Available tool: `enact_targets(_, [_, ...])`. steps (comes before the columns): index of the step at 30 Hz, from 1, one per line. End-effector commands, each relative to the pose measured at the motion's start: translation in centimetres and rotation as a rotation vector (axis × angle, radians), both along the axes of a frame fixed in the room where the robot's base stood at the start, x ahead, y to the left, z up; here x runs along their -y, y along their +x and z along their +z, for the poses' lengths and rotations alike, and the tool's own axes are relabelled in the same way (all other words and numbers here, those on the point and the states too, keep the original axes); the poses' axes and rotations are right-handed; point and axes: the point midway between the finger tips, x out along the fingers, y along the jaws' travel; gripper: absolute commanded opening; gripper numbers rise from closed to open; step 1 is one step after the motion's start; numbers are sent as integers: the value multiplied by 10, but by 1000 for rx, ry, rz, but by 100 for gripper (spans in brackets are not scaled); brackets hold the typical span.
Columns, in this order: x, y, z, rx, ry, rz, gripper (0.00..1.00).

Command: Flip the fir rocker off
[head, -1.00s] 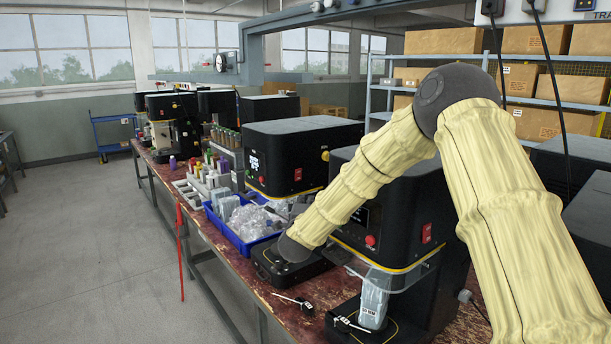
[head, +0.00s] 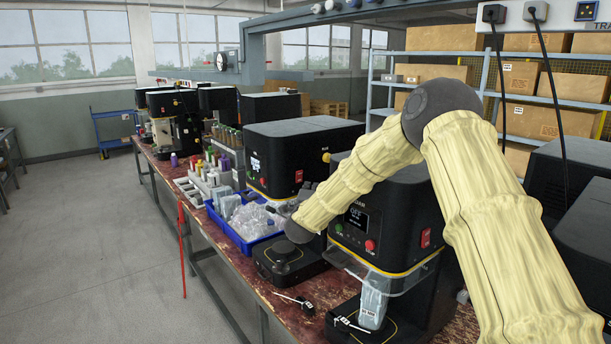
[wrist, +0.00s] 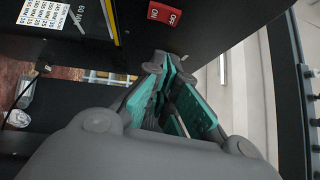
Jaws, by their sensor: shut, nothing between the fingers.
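A red rocker (head: 298,176) sits on the front of the middle black seamer (head: 270,158), whose name is too small to read. In the wrist view a red rocker (wrist: 165,13) with white ON and OFF lettering is on a dark panel, just beyond my fingertips; which side is pressed is unclear. My gripper (head: 305,190) is just below the middle machine's rocker, partly hidden by my arm. In the wrist view my gripper (wrist: 165,62) is shut and empty, teal pads together, apart from the rocker.
The near seamer (head: 395,210) has its own red rocker (head: 425,237), a display reading OFF and a clear guard. A blue bin (head: 235,237) of bagged parts stands left of my gripper. A black pedestal (head: 283,262) lies below my wrist. The aisle at left is clear.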

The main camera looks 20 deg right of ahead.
Motion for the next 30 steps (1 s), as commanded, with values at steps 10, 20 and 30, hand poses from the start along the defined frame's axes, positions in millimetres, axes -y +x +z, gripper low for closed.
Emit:
enact_targets(10, [9, 49, 9, 0, -2, 2, 0])
enact_targets(20, [2, 69, 9, 1, -1, 1, 0])
enact_targets(30, [2, 71, 8, 0, -1, 1, 0])
